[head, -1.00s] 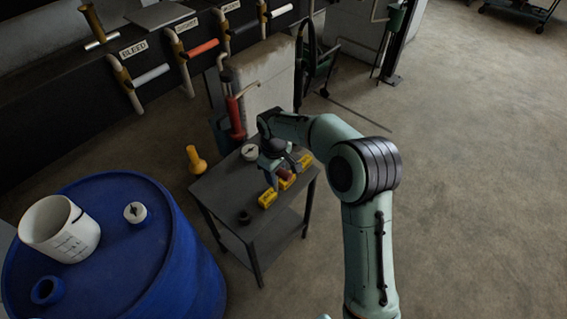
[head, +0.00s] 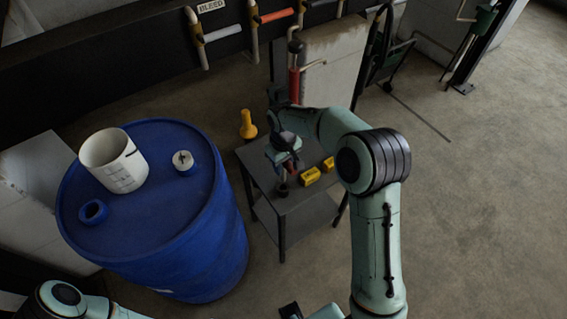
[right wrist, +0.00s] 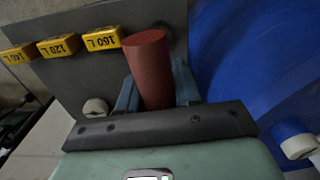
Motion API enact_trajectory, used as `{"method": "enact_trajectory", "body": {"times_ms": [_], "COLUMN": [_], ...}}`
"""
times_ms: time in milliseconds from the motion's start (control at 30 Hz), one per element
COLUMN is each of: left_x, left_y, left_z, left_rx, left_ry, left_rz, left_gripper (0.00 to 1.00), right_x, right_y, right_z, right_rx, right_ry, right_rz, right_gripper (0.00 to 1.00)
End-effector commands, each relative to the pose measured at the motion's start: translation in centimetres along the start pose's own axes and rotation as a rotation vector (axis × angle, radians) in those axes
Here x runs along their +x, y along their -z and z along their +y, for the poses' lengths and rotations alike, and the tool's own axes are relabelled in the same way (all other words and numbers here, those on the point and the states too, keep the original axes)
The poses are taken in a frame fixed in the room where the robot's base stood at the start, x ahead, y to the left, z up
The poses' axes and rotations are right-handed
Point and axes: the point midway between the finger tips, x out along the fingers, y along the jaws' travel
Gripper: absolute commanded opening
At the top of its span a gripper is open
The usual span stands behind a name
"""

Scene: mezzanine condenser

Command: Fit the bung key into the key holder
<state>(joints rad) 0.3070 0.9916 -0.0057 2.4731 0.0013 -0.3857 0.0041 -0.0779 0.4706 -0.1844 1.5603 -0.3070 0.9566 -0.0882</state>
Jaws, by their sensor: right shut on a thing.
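My right gripper (head: 285,160) is over the small dark table (head: 303,178) and shut on the bung key, whose red cylindrical handle (right wrist: 149,65) stands between the fingers in the right wrist view. The key's lower end is hidden there by the gripper. In the head view a dark round piece (head: 283,190), which looks like the key holder, is on the table just below the gripper. I cannot tell whether the key touches it.
Yellow labelled blocks (head: 310,176) lie right of the gripper on the table. The blue drum (head: 215,215) stands to the left, bearing a white bucket (head: 125,175), a pale bung (head: 183,160) and a blue ring (head: 93,212). A yellow funnel-like piece (head: 248,125) stands behind the table.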

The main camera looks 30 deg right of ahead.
Motion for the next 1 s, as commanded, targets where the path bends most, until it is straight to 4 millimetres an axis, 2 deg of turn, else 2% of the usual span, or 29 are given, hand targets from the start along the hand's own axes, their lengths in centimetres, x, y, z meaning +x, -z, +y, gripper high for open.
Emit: {"method": "enact_trajectory", "body": {"times_ms": [1000], "left_x": [3.6], "left_y": [-1.0], "left_z": [-1.6], "left_rx": [-0.007], "left_ry": [0.007], "left_rz": [-0.018], "left_gripper": [0.43], "right_x": [6.7], "right_y": [0.0], "right_z": [0.0], "right_rx": [-0.001], "right_ry": [0.0], "right_rz": [0.0], "right_gripper": [0.0]}}
